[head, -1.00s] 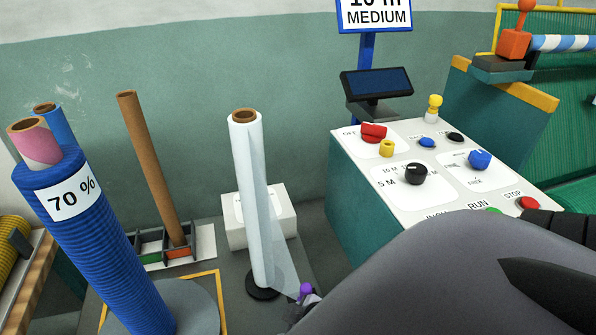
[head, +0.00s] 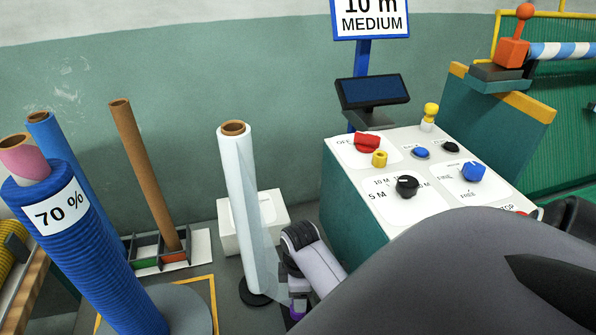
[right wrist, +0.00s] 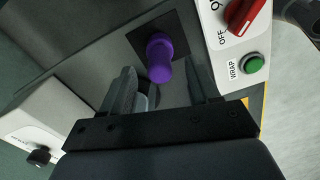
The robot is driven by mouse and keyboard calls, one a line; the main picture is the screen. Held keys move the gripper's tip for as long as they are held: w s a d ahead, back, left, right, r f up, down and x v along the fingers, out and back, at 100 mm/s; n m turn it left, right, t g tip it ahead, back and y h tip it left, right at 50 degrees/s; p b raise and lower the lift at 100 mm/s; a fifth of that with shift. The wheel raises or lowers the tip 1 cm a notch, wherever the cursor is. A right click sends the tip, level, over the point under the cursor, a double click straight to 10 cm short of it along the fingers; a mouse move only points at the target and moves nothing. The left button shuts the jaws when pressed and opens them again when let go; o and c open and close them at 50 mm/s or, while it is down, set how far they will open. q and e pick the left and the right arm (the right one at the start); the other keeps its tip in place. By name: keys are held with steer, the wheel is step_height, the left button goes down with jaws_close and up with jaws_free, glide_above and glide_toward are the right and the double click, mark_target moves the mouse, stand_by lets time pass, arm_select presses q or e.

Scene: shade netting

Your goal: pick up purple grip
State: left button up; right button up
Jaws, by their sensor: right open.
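The purple grip (right wrist: 159,57) is a rounded knob on a dark square plate in the right wrist view. A purple piece (head: 298,305) also shows low in the head view, beside the foot of the film roll, partly covered. My right gripper (right wrist: 160,68) is open, its two dark fingers on either side of the purple grip's near end. I cannot tell whether they touch it. A pale grey rounded part lies between the fingers, below the grip. In the head view my right arm hides the fingers. My left gripper is not in view.
A clear film roll (head: 240,200) stands close to the grip. The control console (head: 350,205) is to its right. In the wrist view, a white panel carries a red switch (right wrist: 243,14) and a green WRAP button (right wrist: 254,64). A blue netting roll (head: 85,250) stands left.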

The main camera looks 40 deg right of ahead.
steer(key=shift+w+a+f, duration=0.1)
steer(key=shift+w+f, duration=0.05)
steer(key=shift+f, duration=2.3)
jaws_close()
